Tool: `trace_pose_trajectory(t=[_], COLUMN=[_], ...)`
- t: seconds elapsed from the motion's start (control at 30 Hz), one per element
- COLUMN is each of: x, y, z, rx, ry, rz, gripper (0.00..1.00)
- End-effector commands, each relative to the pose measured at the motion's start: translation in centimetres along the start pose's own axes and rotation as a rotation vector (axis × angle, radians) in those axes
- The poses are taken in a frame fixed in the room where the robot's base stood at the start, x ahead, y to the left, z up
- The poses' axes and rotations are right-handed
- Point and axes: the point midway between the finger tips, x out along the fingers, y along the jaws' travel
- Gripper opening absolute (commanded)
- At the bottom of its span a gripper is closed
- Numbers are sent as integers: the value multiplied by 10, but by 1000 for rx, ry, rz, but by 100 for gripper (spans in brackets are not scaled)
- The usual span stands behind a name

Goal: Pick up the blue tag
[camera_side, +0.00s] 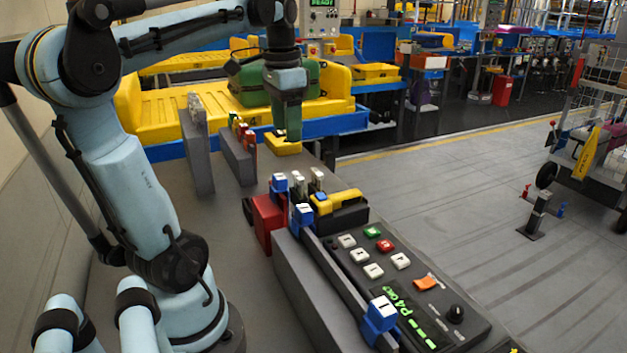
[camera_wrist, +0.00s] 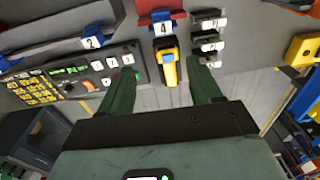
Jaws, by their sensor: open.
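Several blue tags with white faces show in the side view: one at the back (camera_side: 279,183) by a red block, one in the middle (camera_side: 302,214), and one at the front (camera_side: 381,313) on a dark rail. In the wrist view, one blue tag marked 2 (camera_wrist: 91,43) lies upper left, and one marked 4 (camera_wrist: 162,28) sits on the red block at top centre. I cannot tell which one the task means. My gripper (camera_side: 288,138) has green fingers and hangs behind the tags, apart from them. Its fingers are spread and empty in the wrist view (camera_wrist: 162,72).
A yellow-and-black device (camera_side: 338,201) stands beside the red block (camera_side: 268,220), near several grey tags (camera_side: 317,182). A button panel (camera_side: 400,262) lies to the right. Grey upright plates (camera_side: 198,150) stand at left. A yellow block (camera_side: 283,146) is just under my fingers.

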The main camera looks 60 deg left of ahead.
Motion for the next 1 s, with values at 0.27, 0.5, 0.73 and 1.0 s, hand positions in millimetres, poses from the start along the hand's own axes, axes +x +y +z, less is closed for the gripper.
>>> trace_pose_trajectory(t=[0.27,0.5,0.73,1.0], x=[-2,34,55,74], y=[-17,-15,-14,-12], z=[14,15,16,17], rx=[2,2,2,2], ry=[-47,-45,-44,-44], rz=[38,36,35,35], gripper=[64,64,64,64])
